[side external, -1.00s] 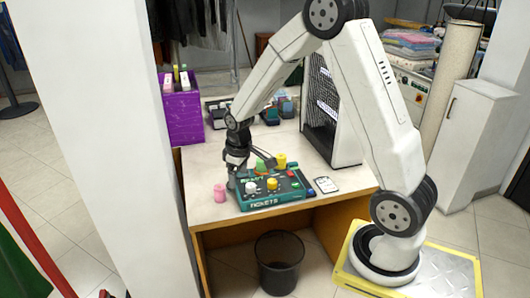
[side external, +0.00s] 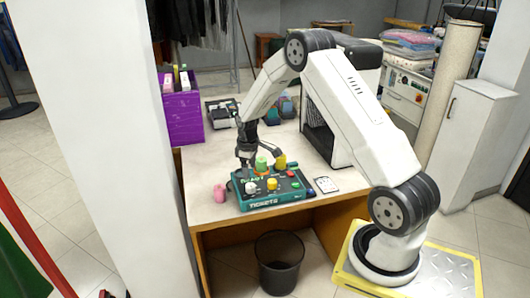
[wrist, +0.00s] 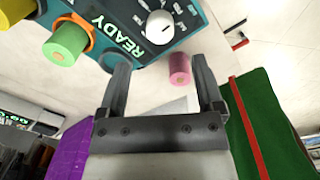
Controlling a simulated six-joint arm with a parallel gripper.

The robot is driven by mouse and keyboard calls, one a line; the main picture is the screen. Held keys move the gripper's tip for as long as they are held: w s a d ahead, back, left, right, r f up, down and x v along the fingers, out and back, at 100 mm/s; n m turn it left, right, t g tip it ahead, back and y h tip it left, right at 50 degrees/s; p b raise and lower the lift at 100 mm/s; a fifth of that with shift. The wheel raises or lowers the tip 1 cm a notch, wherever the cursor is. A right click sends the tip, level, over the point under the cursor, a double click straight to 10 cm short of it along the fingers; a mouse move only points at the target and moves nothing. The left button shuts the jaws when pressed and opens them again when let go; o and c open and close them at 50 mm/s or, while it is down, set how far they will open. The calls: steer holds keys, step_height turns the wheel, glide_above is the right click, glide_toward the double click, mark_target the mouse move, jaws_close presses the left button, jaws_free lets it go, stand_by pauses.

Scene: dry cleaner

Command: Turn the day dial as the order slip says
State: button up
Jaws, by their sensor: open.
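A teal control box (side external: 285,198) labelled TICKETS stands on the counter. Its white dial (side external: 251,187) is at the front left; in the wrist view the dial (wrist: 160,27) has a pointer line and small symbols around it, too small to read. The order slip (side external: 327,185) lies right of the box; its marks are unreadable. My gripper (side external: 247,166) is over the back left of the box, pointing down. In the wrist view my gripper (wrist: 160,75) has its fingers apart with nothing between them; the dial lies beyond the fingertips.
A pink cylinder (side external: 219,193) stands just left of the box, near the fingers in the wrist view. Green (side external: 262,165) and yellow (side external: 272,184) cylinders rise from the box. A purple bin (side external: 183,117) and a dark-fronted white case (side external: 318,130) are further back.

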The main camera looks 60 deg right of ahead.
mark_target(250, 185)
steer(key=shift+d+f, duration=0.1)
steer(key=shift+f, duration=3.55)
jaws_close()
steer(key=shift+m, duration=0.4)
steer(key=m, duration=0.8)
jaws_free()
